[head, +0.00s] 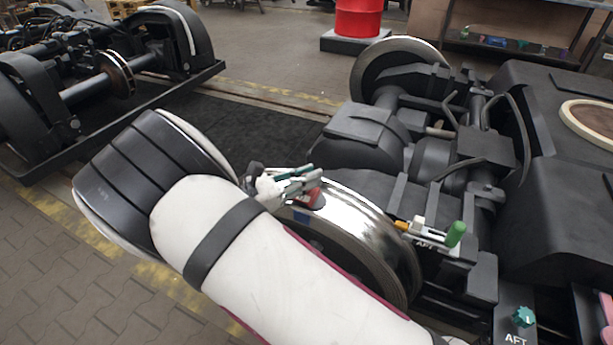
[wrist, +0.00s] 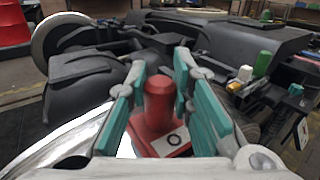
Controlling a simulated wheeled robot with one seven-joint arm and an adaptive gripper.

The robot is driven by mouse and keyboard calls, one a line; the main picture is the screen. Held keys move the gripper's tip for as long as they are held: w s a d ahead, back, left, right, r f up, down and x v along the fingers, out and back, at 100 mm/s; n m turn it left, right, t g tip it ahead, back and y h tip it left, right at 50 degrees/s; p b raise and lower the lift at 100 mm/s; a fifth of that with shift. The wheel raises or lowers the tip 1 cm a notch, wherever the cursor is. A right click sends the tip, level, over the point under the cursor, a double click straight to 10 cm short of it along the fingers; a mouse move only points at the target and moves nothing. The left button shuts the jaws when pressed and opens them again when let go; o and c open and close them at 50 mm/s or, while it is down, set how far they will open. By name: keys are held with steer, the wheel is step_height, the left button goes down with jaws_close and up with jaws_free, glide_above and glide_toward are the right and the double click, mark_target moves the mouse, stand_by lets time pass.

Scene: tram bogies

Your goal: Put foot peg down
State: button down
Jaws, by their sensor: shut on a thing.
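The foot peg appears to be the red piece (wrist: 160,105) in the wrist view, an upright cylinder on a red block. The block carries a white label with a black ring. My gripper (wrist: 166,80) has its teal-padded fingers on both sides of the peg and is shut on it. In the head view my gripper (head: 303,180) is over the shiny wheel rim, with a bit of the red peg (head: 315,198) showing below the fingers. My arm hides part of the wheel. I cannot tell whether the block touches anything below.
Right of the wheel (head: 345,235), a bracket on the black bogie (head: 460,160) carries a green peg (head: 455,233), a white one and an orange one. A teal knob (head: 523,316) sits nearby. A red drum (head: 358,18) stands behind. Another bogie (head: 85,75) is at left.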

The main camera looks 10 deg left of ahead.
steer(key=shift+f, duration=0.15)
steer(key=c, duration=1.4)
jaws_free()
steer(key=shift+s+a, duration=0.25)
steer(key=shift+a, duration=0.05)
steer(key=p+v, duration=0.1)
steer(key=v, duration=1)
steer(key=shift+s+a+p, duration=0.1)
steer(key=shift+p, duration=0.2)
